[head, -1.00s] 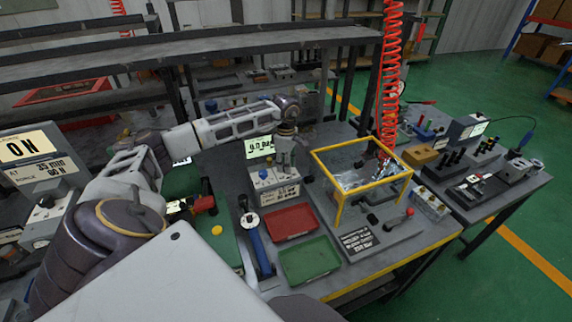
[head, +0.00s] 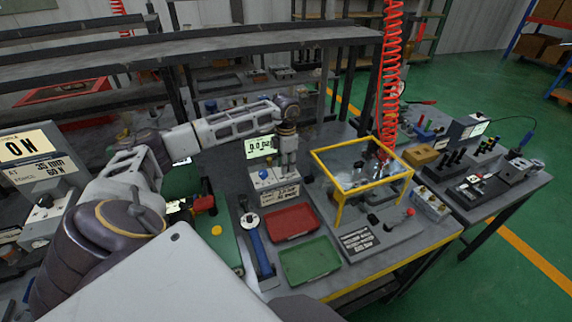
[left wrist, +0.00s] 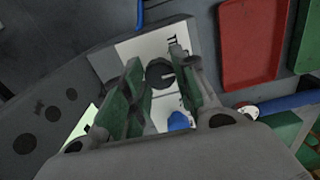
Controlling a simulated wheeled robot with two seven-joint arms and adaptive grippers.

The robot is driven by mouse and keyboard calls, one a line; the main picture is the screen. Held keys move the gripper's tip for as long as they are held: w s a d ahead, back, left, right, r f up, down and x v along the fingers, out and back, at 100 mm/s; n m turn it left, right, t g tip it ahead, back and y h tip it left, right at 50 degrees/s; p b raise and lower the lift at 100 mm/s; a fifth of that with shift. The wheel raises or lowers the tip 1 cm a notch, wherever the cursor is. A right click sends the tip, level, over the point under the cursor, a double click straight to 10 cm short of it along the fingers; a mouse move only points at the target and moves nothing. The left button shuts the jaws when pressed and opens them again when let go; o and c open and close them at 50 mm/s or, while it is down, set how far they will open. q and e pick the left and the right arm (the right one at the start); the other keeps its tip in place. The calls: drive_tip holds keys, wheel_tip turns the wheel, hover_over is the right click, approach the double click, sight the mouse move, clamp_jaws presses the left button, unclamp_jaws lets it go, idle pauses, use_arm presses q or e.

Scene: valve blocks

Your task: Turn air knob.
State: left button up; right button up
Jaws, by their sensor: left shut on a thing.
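The air knob (left wrist: 160,73) is a round black knob with a light pointer mark, on the white-topped valve box. It shows in the left wrist view between the two green-padded fingers of my left gripper (left wrist: 158,84). In the head view my left gripper (head: 288,172) points down onto the grey valve box (head: 280,193) and hides the knob. The gripper is shut on the knob. A blue button (left wrist: 178,121) sits beside the knob and also shows in the head view (head: 263,174). My right gripper is not in view.
A lit display (head: 259,146) stands behind the box. A red tray (head: 291,223) and a green tray (head: 309,260) lie in front. A blue-handled tool (head: 258,245) lies left of them. A yellow-framed clear guard (head: 341,207) stands to the right.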

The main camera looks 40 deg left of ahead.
use_arm(q)
drive_tip(key=shift+n, duration=1.6)
drive_tip(key=n, duration=0.3)
drive_tip(key=shift+n, duration=1.2)
drive_tip(key=shift+o, duration=0.2)
drive_tip(key=shift+n, duration=0.5)
drive_tip(key=shift+c, duration=0.2)
drive_tip(key=o, duration=0.9)
drive_tip(key=shift+o, duration=0.8)
drive_tip(key=shift+r, duration=0.8)
wheel_tip(320, 180, up, 10)
drive_tip(key=shift+r, duration=0.25)
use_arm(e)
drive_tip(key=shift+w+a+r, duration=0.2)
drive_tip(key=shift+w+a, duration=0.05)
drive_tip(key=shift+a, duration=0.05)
